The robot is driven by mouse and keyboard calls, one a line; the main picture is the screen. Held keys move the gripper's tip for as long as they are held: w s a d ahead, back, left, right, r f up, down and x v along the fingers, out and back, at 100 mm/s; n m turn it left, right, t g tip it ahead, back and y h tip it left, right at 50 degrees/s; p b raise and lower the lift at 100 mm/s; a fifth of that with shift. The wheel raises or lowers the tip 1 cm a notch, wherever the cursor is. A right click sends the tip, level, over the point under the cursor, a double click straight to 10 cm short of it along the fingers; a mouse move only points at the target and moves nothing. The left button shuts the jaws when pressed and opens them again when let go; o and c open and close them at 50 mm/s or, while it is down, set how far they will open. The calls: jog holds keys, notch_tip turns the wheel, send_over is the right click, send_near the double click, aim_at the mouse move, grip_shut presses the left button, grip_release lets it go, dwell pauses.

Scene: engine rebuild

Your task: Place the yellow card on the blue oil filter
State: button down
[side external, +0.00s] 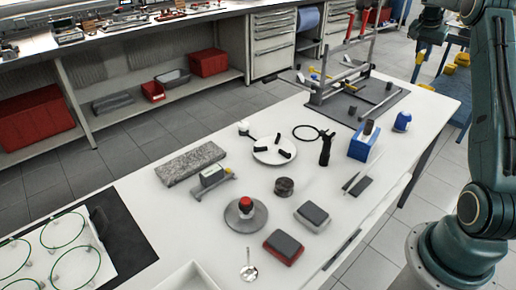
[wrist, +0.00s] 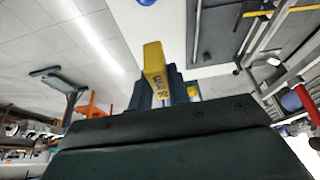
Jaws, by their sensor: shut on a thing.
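A yellow card (wrist: 154,62) with dark lettering stands up between the dark teal fingers of my gripper (wrist: 158,82) in the wrist view. My gripper is shut on it. In the side view my gripper (side external: 430,30) is at the top right, high above the far right end of the table. A small yellow patch shows below it there, too small to make out. The blue oil filter (side external: 402,121), with a pale band, stands upright on the white table near its right edge, below my gripper and apart from it. A blue piece (wrist: 147,2) is cut off at the top of the wrist view.
A blue box (side external: 364,144) with a dark part on top stands left of the filter. A metal frame (side external: 340,84) on a dark mat is behind. A dark pen-like tool and block (side external: 361,186) lie in front. The white table is bare around the filter.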

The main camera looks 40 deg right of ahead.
jog(key=s, duration=0.1)
send_over(406, 113)
notch_tip(406, 113, down, 16)
jog(key=shift+r, duration=0.2)
dwell(0.5)
jog(key=shift+f, duration=0.1)
jog(key=shift+f, duration=2.05)
jog(key=shift+f, duration=0.1)
jog(key=c, duration=1.4)
grip_release()
jog(key=shift+o, duration=0.3)
